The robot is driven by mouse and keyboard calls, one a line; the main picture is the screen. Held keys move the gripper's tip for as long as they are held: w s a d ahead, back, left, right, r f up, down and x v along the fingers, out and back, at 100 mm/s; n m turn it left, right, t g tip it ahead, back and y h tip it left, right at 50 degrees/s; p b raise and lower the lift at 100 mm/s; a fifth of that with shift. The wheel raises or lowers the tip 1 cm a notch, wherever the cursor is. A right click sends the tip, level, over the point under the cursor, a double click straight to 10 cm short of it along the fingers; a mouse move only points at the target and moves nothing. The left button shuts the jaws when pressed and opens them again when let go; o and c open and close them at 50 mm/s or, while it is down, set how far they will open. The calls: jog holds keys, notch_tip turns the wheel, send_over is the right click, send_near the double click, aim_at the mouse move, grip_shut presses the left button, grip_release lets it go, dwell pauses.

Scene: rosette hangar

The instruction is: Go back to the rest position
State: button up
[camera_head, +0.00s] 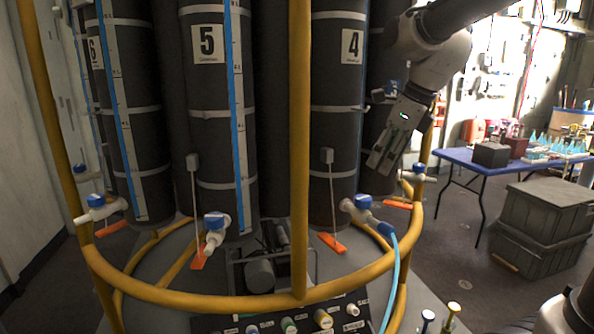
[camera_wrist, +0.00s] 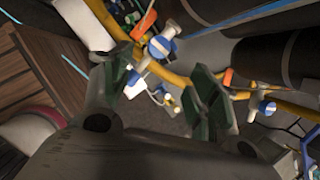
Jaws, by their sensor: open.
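My gripper (camera_head: 380,162) hangs from my arm in the upper right of the head view, pointing down in front of the dark cylinder at the right of the rosette. It looks empty. In the wrist view my gripper (camera_wrist: 163,88) has its two green-padded fingers spread apart, with nothing between the pads. Beyond the fingers are the yellow rail (camera_wrist: 182,78) and a blue-and-white valve (camera_wrist: 162,46). Neither appears to be gripped. No marker for the rest position shows.
A yellow tubular rail (camera_head: 299,150) rings tall dark cylinders numbered 4 (camera_head: 352,46) and 5 (camera_head: 207,44). A blue-handled valve (camera_head: 362,204) carries a light-blue hose (camera_head: 394,265). At right stand a blue table (camera_head: 483,168) and grey crates (camera_head: 545,225). Floor shows between table and rail.

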jog(key=s+d+f+n+h, duration=0.1)
jog(key=s+d+f+n, duration=0.1)
jog(key=s+d+n, duration=0.2)
jog(key=s+d+f+n, duration=0.2)
jog(key=s+d+n, duration=0.2)
jog(key=s+n, duration=0.6)
jog(key=s+d+f+n+h, duration=0.1)
jog(key=s+d+f+n, duration=0.1)
jog(key=s+d+n, duration=0.2)
jog(key=s+n, duration=0.3)
jog(key=n, duration=0.4)
jog(key=shift+n+t+h, duration=0.3)
jog(key=shift+t, duration=0.1)
